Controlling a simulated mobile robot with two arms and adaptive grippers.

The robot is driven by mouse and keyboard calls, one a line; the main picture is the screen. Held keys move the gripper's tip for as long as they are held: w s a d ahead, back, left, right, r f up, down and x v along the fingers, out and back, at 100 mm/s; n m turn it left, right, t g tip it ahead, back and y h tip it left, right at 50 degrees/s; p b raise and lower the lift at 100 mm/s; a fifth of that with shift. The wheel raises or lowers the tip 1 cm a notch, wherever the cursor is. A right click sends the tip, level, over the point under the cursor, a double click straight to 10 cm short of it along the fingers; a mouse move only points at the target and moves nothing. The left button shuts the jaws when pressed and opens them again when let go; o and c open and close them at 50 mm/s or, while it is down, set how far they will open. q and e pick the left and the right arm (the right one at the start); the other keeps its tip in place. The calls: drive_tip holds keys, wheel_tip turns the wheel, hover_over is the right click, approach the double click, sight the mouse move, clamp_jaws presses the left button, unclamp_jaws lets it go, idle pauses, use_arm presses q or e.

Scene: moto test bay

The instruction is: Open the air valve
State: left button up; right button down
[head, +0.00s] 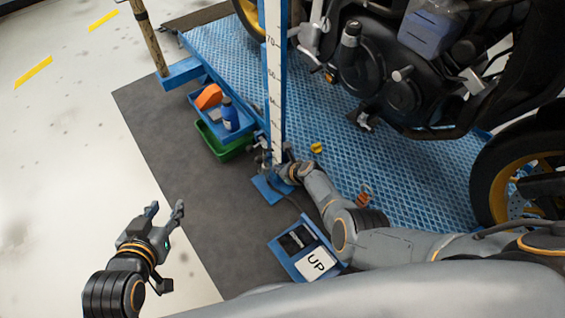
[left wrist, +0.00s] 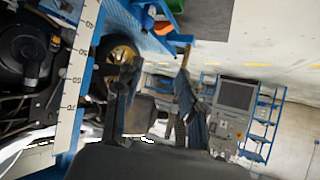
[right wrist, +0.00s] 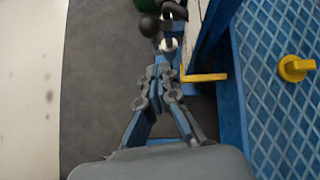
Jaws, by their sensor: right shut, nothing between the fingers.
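A yellow lever (right wrist: 203,77), which looks like the air valve's handle, sticks out sideways at the foot of the blue post in the right wrist view. My right gripper (right wrist: 160,68) is shut and empty, its fingertips just left of the lever; I cannot tell whether they touch it. In the head view my right gripper (head: 284,172) is at the post's base and largely hides the valve. Silver fittings and a black ball knob (right wrist: 149,25) are beyond the fingertips. My left gripper (head: 166,214) is open and empty over the floor at the left.
A yellow knob (right wrist: 295,68) sits on the blue ribbed platform (head: 235,50). A scaled post (head: 274,90) rises beside the motorcycle (head: 385,70). A green bin (head: 224,148), a blue bottle (head: 230,115) and an "UP" panel (head: 317,262) are nearby. The floor at left is clear.

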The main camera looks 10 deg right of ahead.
use_arm(q)
drive_tip(key=s+a+f+g+y+p, duration=0.1)
drive_tip(key=s+a+f+g+p, duration=0.1)
drive_tip(key=s, duration=0.3)
drive_tip(key=s+a+f+g+y+p, duration=0.1)
drive_tip(key=s+a+f+g+p, duration=0.1)
drive_tip(key=s+g, duration=0.3)
drive_tip(key=shift+s+f+g+p, duration=0.3)
drive_tip(key=shift+s+f+p, duration=0.2)
drive_tip(key=shift+s+f, duration=0.35)
use_arm(e)
drive_tip(key=r, duration=0.1)
drive_tip(key=s+r, duration=0.1)
drive_tip(key=r, duration=0.1)
drive_tip(key=s+d+r, duration=0.1)
drive_tip(key=r, duration=0.1)
use_arm(q)
drive_tip(key=shift+w, duration=0.1)
use_arm(e)
drive_tip(key=shift+f, duration=0.1)
